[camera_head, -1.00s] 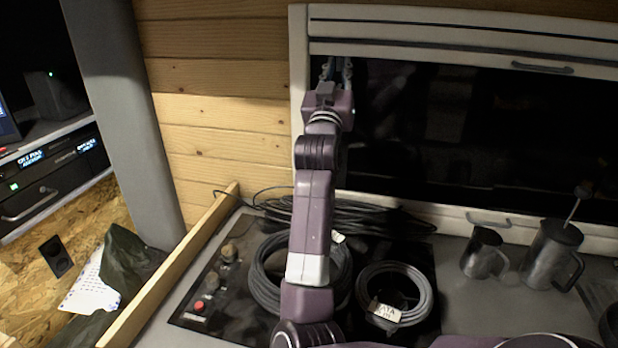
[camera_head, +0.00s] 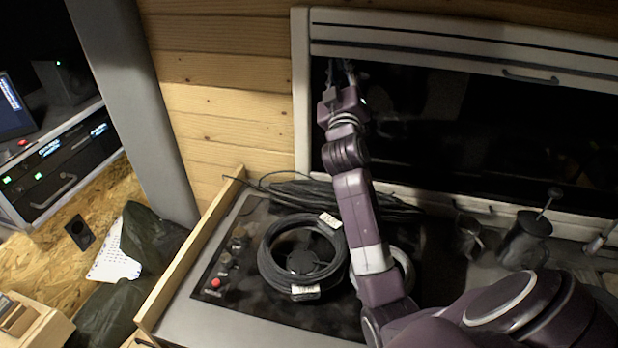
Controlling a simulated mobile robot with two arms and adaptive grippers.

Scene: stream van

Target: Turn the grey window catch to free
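The window (camera_head: 440,135) is a dark pane in a pale frame. My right gripper (camera_head: 341,68) is at its upper left corner, just under the top rail. Its two fingers point up and away and look spread apart, with nothing clear between them. A grey bar-like fitting (camera_head: 530,78) sits on the top rail, well right of the gripper. Another grey fitting (camera_head: 473,210) sits on the lower rail, partly in shadow. I cannot tell which is the catch, or whether one is hidden by the gripper. My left gripper is not in view.
Below the window is a worktop with a black hob (camera_head: 225,262) and a coil of black cable (camera_head: 272,262). Metal jugs (camera_head: 527,240) stand at the right. A wooden ledge (camera_head: 190,262) edges the worktop at the left. My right arm crosses above the worktop.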

